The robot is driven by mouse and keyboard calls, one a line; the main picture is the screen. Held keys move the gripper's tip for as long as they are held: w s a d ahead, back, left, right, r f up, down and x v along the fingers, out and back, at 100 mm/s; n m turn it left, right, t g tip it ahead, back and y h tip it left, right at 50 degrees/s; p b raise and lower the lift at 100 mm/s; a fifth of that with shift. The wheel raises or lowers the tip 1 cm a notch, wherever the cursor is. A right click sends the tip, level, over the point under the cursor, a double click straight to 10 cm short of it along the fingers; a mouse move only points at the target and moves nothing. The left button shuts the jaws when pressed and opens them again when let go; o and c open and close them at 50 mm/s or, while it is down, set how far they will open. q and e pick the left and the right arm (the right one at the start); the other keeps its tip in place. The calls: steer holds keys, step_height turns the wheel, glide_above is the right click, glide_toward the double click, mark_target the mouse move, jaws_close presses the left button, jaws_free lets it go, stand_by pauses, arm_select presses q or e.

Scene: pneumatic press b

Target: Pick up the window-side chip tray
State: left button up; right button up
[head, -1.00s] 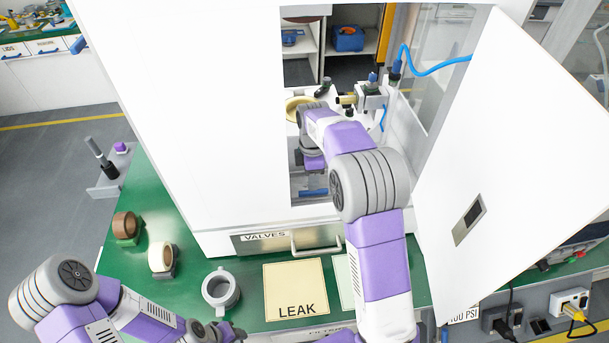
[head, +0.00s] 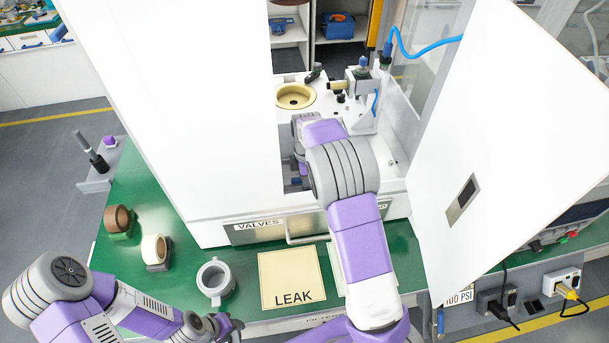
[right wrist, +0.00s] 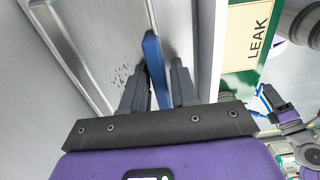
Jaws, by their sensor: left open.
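My right gripper (right wrist: 158,85) is open, its two dark fingers on either side of a blue upright strip (right wrist: 153,55) in the right wrist view. The strip is nearer the left finger, with a gap to the right finger. A grey metal tray (right wrist: 72,40) with dark specks like chips lies just beyond. I cannot tell whether the strip belongs to this tray. In the head view my right arm reaches into the cabinet and hides the tray area; its fingertips are not clear there. My left gripper (head: 229,327) is open and empty above the front bench edge.
The open white door (head: 510,140) stands right of my right arm. A gold-rimmed cup (head: 295,96) and a valve fitting (head: 358,82) sit deeper in the cabinet. A grey ring fixture (head: 215,281), tape rolls (head: 156,250) and a LEAK card (head: 290,278) are on the green bench.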

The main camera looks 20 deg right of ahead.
jaws_close()
steer(key=shift+r, duration=0.1)
